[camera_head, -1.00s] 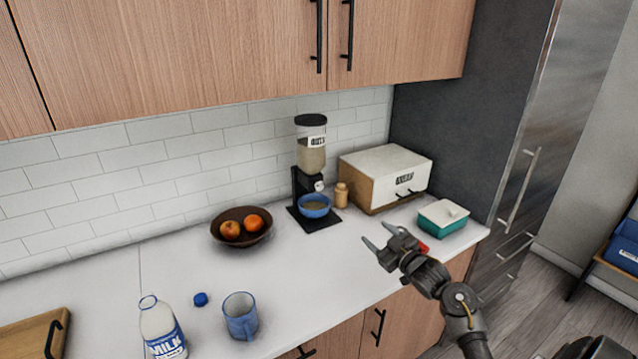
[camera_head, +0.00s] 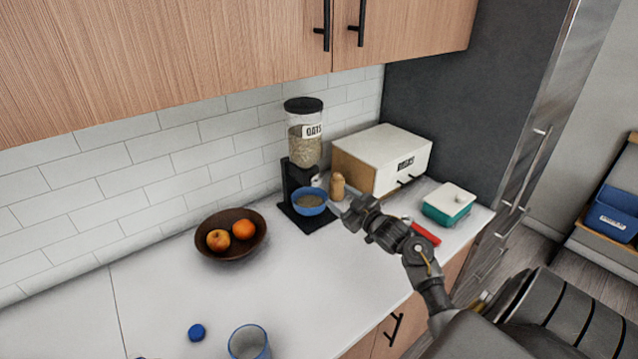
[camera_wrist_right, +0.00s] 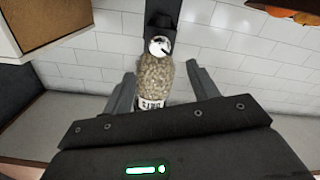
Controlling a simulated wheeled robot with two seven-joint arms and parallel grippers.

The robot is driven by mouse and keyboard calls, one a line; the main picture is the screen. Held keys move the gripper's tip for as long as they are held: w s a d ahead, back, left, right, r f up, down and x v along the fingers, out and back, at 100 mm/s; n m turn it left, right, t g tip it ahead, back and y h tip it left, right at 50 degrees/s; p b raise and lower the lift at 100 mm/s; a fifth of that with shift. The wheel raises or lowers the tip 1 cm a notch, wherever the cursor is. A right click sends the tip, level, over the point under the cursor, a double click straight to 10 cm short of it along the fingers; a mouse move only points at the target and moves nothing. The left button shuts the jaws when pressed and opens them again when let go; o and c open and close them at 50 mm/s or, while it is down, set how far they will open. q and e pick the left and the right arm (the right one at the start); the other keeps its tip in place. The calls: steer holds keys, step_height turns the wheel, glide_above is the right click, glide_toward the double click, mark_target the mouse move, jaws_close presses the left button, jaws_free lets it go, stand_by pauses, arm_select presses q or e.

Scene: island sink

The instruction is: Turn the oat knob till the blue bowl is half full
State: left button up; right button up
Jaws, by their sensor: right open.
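The oat dispenser (camera_head: 305,145) stands against the tiled wall, with oats in its clear hopper. Its pale round knob (camera_head: 317,181) is on the front; in the right wrist view the knob (camera_wrist_right: 158,45) shows large, with the picture upside down. The blue bowl (camera_head: 310,210) sits on the dispenser's black base under the spout. Oats show inside it; their exact level is hard to tell. My right gripper (camera_head: 343,207) is just right of the bowl, in front of the dispenser. In the wrist view its open fingers (camera_wrist_right: 161,84) flank the hopper in the picture, with nothing between them. My left gripper is out of view.
A wooden jar (camera_head: 337,187) and a white-fronted bread box (camera_head: 385,160) stand right of the dispenser. A teal dish with a white lid (camera_head: 448,205) is further right. Counter between is clear.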

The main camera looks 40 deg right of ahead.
mark_target(318, 182)
steer(key=w+p, duration=0.1)
steer(key=w, duration=0.3)
steer(key=w+p, duration=0.1)
steer(key=w, duration=0.3)
steer(key=shift+w+d, duration=0.2)
steer(key=shift+w, duration=0.2)
steer(key=shift+w+f, duration=0.1)
steer(key=shift+w, duration=0.3)
steer(key=c, duration=1)
arm_select(q)
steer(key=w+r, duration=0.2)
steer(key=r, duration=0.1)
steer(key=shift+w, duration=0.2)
steer(key=shift+p, duration=0.4)
arm_select(e)
steer(key=shift+m, duration=0.4)
steer(key=m+p, duration=0.2)
steer(key=m, duration=0.3)
steer(key=shift+a+m, duration=0.1)
steer(key=shift+m, duration=0.3)
arm_select(q)
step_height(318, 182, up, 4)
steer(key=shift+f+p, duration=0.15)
steer(key=shift+p, duration=0.65)
arm_select(e)
steer(key=m, duration=0.5)
